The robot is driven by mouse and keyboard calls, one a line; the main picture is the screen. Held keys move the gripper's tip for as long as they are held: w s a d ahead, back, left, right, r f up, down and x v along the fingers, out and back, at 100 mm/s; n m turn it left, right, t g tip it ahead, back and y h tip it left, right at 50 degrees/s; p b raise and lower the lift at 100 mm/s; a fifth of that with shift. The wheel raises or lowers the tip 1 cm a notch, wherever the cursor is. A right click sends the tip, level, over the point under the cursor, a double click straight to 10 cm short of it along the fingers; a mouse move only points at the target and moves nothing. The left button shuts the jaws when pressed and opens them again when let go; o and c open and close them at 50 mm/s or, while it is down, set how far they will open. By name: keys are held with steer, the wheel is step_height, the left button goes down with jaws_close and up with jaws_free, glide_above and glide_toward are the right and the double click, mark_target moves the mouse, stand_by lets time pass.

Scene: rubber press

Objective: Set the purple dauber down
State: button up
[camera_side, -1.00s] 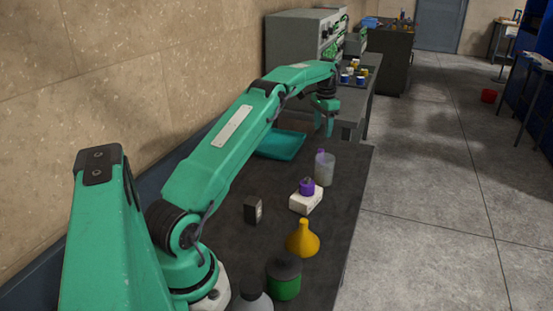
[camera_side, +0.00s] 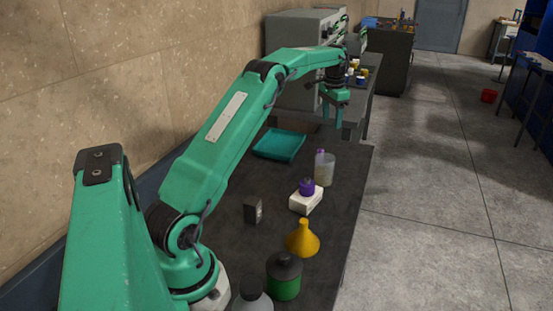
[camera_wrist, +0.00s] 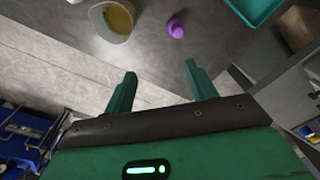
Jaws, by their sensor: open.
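A small purple dauber (camera_wrist: 176,28) stands on the dark tabletop in the wrist view, apart from my gripper. In the side view the purple dauber (camera_side: 320,154) shows only its top, behind the translucent cup (camera_side: 325,171). My gripper (camera_side: 336,108) is raised above the far end of the table, open and empty. In the wrist view the two fingers of my gripper (camera_wrist: 160,71) are spread, with nothing between them. The cup (camera_wrist: 113,20) stands left of the dauber there, with yellowish contents.
A white block (camera_side: 302,204) with a purple piece on top, a yellow funnel (camera_side: 301,241), a dark small box (camera_side: 253,211) and a green jar (camera_side: 284,286) stand nearer. A teal tray (camera_side: 280,145) lies at the far left. Table between tray and block is clear.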

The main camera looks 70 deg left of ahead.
steer(key=s+d+r+t, duration=0.1)
steer(key=s+d+r, duration=0.5)
steer(key=d, duration=0.4)
steer(key=s+d+r+t, duration=0.1)
steer(key=s+d+r, duration=0.4)
steer(key=d+r, duration=0.4)
steer(key=s+d+f+t, duration=0.1)
steer(key=s+d+f, duration=0.3)
steer(key=s, duration=0.6)
steer(key=s+d+f+t, duration=0.2)
steer(key=s+d+f, duration=0.2)
steer(key=s+d, duration=0.5)
steer(key=shift+s+d, duration=0.15)
steer(key=shift+s, duration=0.65)
